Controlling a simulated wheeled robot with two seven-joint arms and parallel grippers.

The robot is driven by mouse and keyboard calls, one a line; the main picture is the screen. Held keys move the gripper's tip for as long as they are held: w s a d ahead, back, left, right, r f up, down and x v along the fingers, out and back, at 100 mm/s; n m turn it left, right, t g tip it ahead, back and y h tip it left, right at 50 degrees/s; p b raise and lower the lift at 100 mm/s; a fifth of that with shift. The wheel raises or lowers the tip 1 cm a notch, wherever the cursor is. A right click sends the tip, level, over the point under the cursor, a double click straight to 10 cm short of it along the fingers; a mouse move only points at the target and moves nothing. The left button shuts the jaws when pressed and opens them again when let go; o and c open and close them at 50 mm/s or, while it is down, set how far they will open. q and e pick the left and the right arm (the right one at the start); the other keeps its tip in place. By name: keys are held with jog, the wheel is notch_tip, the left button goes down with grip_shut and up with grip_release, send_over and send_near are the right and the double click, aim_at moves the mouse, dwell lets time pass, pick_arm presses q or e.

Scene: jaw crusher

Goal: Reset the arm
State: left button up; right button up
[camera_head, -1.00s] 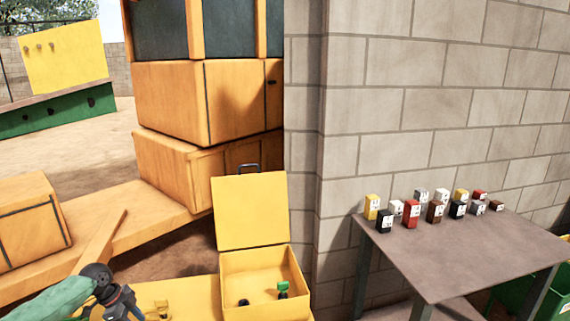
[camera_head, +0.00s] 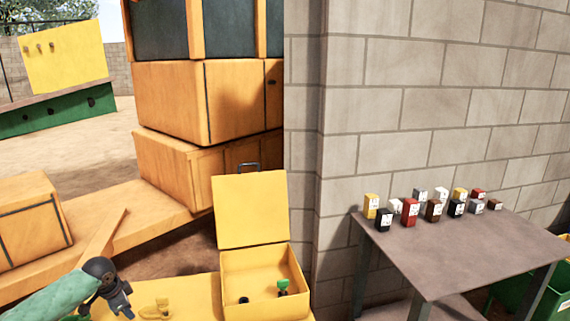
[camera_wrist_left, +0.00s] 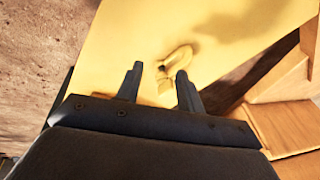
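My left arm comes in at the lower left of the head view, with its dark left gripper (camera_head: 124,308) above the yellow work surface (camera_head: 195,290). In the left wrist view the two fingers of the left gripper (camera_wrist_left: 160,82) stand apart with nothing held between them. A small yellow part (camera_head: 157,310) lies on the surface just right of the gripper. It also shows beyond the fingertips in the left wrist view (camera_wrist_left: 178,60). My right gripper is not in view.
An open yellow box (camera_head: 240,265) with small dark and green items inside stands right of the gripper, its lid raised. A table (camera_head: 460,260) with several small coloured blocks stands against the block wall (camera_head: 440,100). Orange machine casings (camera_head: 205,105) rise behind.

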pick_arm(q)
jog(key=w+d+f+n+t+y, duration=0.1)
jog(key=d+f+n+t+y, duration=0.2)
jog(key=d, duration=0.8)
jog(key=shift+n+t+h, duration=0.4)
jog(key=shift+n+h, duration=0.1)
jog(key=shift+n, duration=0.3)
jog(key=s+d+f, duration=0.1)
jog(key=d, duration=0.1)
jog(key=s+d+f, duration=0.4)
jog(key=shift+s+d, duration=0.15)
jog(key=s+d+f+n+g, duration=0.1)
jog(key=s+d+f, duration=0.4)
jog(key=s, duration=0.8)
jog(key=s+d+f+n+g+h, duration=0.1)
jog(key=s+d+f, duration=0.4)
jog(key=s+f, duration=0.5)
jog(key=s+d+f+n+g+h, duration=0.1)
jog(key=s+d+f+g, duration=0.2)
jog(key=s, duration=1.3)
jog(key=d+f, duration=0.3)
jog(key=f, duration=0.2)
jog(key=shift+f+g, duration=0.15)
jog(key=shift+g, duration=0.15)
jog(key=shift+d, duration=0.1)
